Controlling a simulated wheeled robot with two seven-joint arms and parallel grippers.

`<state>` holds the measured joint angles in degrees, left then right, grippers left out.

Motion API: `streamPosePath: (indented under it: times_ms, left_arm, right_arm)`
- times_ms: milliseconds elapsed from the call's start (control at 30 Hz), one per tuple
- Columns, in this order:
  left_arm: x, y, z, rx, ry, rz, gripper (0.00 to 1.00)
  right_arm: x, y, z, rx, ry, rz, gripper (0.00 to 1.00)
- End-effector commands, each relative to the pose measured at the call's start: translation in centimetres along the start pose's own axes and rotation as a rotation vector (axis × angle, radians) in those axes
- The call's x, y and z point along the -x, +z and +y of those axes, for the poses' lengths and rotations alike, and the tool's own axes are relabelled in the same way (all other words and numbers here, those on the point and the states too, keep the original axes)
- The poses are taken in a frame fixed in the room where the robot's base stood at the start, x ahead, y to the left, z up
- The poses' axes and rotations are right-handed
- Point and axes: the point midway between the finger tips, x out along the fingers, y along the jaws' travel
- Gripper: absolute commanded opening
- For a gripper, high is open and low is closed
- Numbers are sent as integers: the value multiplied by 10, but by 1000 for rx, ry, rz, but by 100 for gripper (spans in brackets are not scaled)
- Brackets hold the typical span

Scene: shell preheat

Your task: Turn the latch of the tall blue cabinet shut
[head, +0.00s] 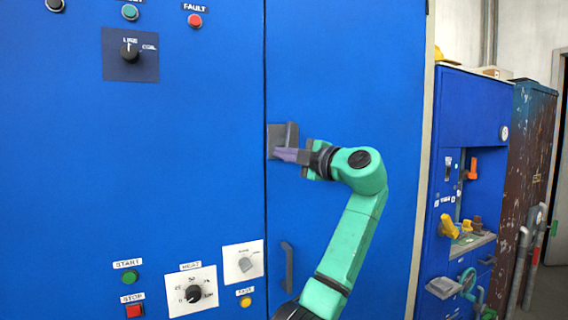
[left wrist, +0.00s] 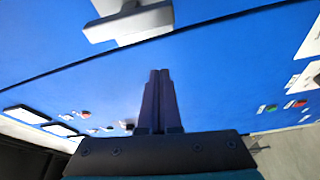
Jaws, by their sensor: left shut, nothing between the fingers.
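The tall blue cabinet (head: 345,60) fills most of the head view, with a vertical seam beside its door. Its grey latch (head: 292,133) sits on a plate at the seam, with its handle upright, roughly along the seam. The latch also shows at the top of the left wrist view (left wrist: 130,22). My left gripper (head: 279,154) is shut and empty, its dark fingers in front of the lower part of the latch. My right gripper is not in view.
A dark door handle (head: 287,267) is below the latch. Knobs and buttons, including a heat dial (head: 193,294) and a line switch (head: 130,52), stand out on the left panel. A smaller blue machine (head: 470,110) with yellow and orange parts is at the right.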

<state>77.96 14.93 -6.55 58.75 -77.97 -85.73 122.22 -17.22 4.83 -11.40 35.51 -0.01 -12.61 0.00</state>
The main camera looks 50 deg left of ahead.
Motion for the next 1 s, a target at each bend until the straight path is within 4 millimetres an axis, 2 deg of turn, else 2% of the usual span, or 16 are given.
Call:
streamPosePath:
  times_ms: [100, 200, 333, 933, 1000]
  left_arm:
    - [29, 1, -1, 0, -2, -1, 0]
    - [49, 0, 0, 0, -3, 0, 0]
    - [64, 0, 2, -1, -3, 2, 0]
    - [67, 0, 3, -2, -3, 3, 0]
    - [67, 7, -1, -30, 0, -10, 0]
  right_arm:
    - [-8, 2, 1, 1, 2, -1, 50]
    - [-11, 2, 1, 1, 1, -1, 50]
    - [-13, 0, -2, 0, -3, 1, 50]
    - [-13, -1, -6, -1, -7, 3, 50]
    - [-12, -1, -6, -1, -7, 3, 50]
